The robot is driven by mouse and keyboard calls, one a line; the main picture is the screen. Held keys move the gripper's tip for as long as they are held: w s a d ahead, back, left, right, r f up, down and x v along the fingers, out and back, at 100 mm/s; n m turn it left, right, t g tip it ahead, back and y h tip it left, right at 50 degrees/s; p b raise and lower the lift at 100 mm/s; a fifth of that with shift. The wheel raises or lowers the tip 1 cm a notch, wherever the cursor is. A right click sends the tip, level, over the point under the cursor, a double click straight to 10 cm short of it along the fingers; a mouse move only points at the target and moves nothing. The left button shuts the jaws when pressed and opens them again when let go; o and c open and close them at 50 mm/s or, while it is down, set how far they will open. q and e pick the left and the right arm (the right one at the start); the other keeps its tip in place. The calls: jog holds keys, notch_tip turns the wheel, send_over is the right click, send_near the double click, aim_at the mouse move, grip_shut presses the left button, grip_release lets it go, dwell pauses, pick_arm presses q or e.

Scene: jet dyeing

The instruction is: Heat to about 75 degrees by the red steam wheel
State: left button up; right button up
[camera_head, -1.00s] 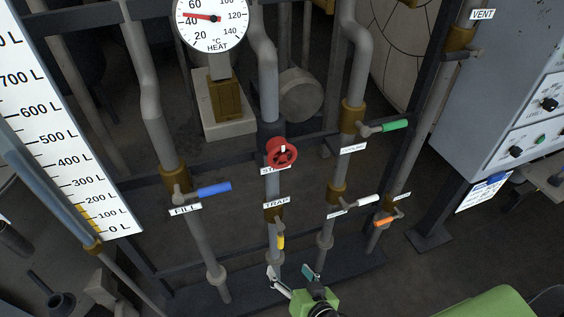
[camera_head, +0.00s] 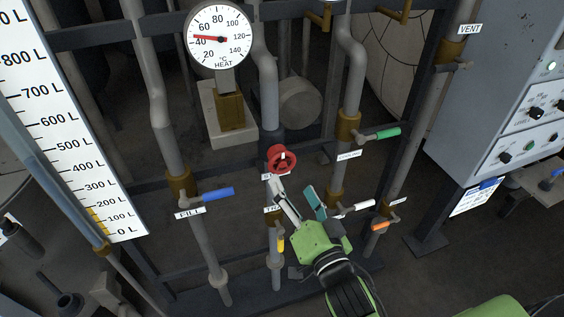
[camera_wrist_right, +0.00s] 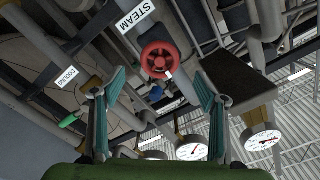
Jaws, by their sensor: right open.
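The red steam wheel (camera_head: 281,159) sits on a vertical grey pipe in the middle of the rack. It also shows in the right wrist view (camera_wrist_right: 160,60), beyond and between the fingertips, beside the STEAM label (camera_wrist_right: 134,15). My right gripper (camera_head: 296,196) is open and empty just below the wheel, apart from it; its fingers partly cover the labels there. The round HEAT dial (camera_head: 220,38) stands above, with its red needle near 40 °C. My left gripper is not in view.
A blue FILL lever (camera_head: 205,194) is left of the wheel. Green (camera_head: 387,134), white (camera_head: 358,208) and orange (camera_head: 380,226) levers are on the right. A yellow lever (camera_head: 281,245) is below. A litre scale (camera_head: 70,140) stands left, a grey control cabinet (camera_head: 500,100) right.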

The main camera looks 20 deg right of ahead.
aim_at(283, 167)
jog(key=w+p, duration=0.1)
jog(key=w, duration=0.7)
jog(key=shift+w+a+p, duration=0.15)
jog(key=shift+w+p, duration=0.15)
jog(key=shift+p, duration=0.05)
jog(key=shift+c, duration=0.4)
jog(key=c, duration=1)
